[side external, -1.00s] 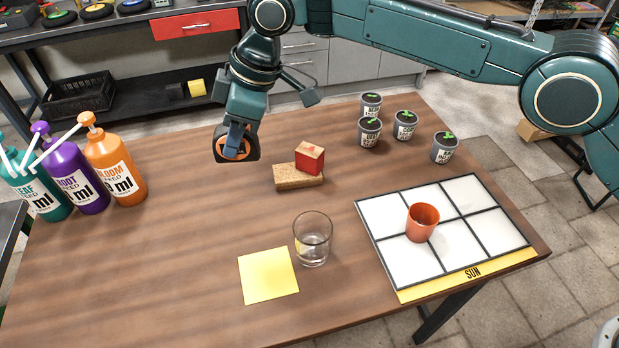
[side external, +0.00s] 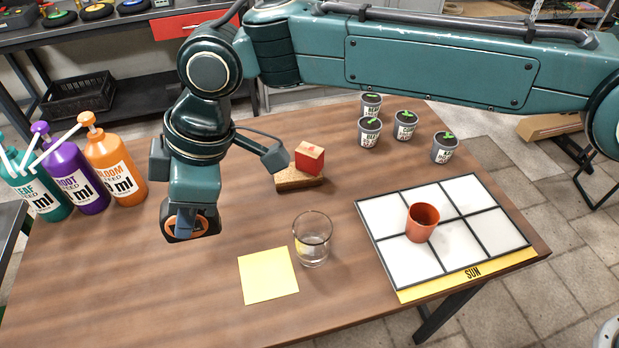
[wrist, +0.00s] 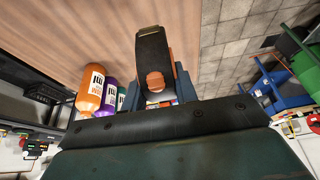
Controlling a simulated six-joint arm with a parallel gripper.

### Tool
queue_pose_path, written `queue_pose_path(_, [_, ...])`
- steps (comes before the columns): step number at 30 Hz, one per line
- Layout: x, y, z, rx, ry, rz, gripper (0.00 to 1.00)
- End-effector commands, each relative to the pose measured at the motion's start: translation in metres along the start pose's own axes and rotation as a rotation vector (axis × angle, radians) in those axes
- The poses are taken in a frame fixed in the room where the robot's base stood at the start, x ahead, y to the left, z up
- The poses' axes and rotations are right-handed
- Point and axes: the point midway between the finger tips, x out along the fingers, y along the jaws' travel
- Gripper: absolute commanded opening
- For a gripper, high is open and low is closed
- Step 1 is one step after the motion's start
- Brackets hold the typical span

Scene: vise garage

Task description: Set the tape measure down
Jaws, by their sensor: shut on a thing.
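The tape measure (side external: 170,226) is black with an orange disc on its side. My gripper (side external: 186,222) is shut on it, at the left part of the wooden table in the side view. The tape measure appears to be held above the tabletop; the exact gap is hard to tell. In the wrist view the tape measure (wrist: 152,60) stands between the fingers of my gripper (wrist: 155,88), its orange disc partly showing. The fingers cover part of it in the side view.
A yellow sheet (side external: 268,276) and a clear glass (side external: 313,240) are to the right. A red-topped block (side external: 309,158) lies on a wooden block (side external: 298,180). Feed bottles (side external: 113,168) stand at left. An orange cup (side external: 422,222) stands on a white grid board (side external: 480,238). The front-left table is clear.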

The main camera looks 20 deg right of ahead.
Motion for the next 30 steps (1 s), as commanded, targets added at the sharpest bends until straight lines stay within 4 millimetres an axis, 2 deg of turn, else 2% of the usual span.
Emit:
queue_pose_path(3, [0.0, -0.009, -0.004, -0.011, 0.002, -0.003, 0.0])
queue_pose_path(8, [0.001, -0.01, -0.004, -0.013, 0.001, -0.004, 0.0])
queue_pose_path(14, [0.015, -0.01, 0.002, -0.012, 0.0, -0.006, 0.0])
queue_pose_path(30, [0.105, -0.01, 0.04, -0.013, -0.002, -0.005, 0.0])
